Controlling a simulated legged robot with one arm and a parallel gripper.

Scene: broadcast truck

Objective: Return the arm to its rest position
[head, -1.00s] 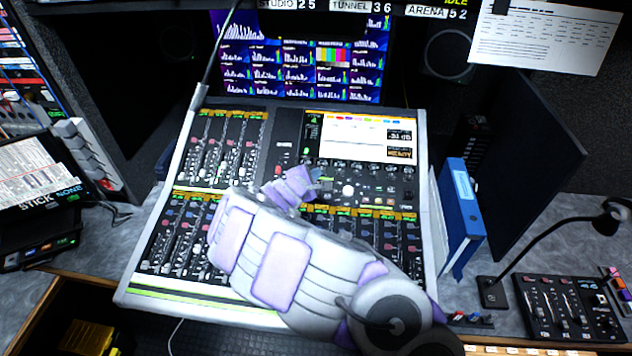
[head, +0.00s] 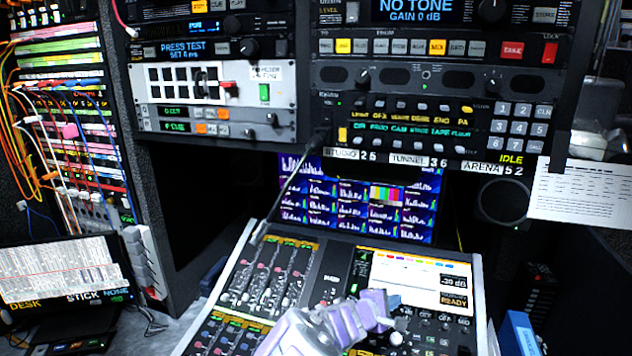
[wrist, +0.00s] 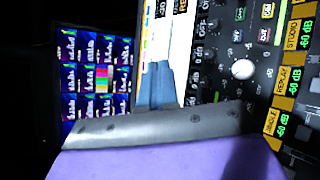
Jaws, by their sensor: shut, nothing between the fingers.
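My gripper (head: 388,312), white and purple, is in front of the mixing console (head: 470,275), over its upper middle part below the small bright screen. The arm enters from the bottom edge of the head view. The jaws are shut and hold nothing. In the wrist view a grey metal edge and a purple part of my gripper (wrist: 165,130) fill the lower half. Behind them show the console's knobs, a white knob (wrist: 243,69) and the yellow channel labels. I cannot tell how far the fingertips are from the console surface.
A monitor wall (head: 400,205) stands behind the console, under rack units (head: 435,90). A patch bay with cables (head: 75,130) is at the left, above a tablet-like display (head: 62,270). A paper sheet (head: 585,190) hangs at the right. A blue binder (head: 518,335) stands at lower right.

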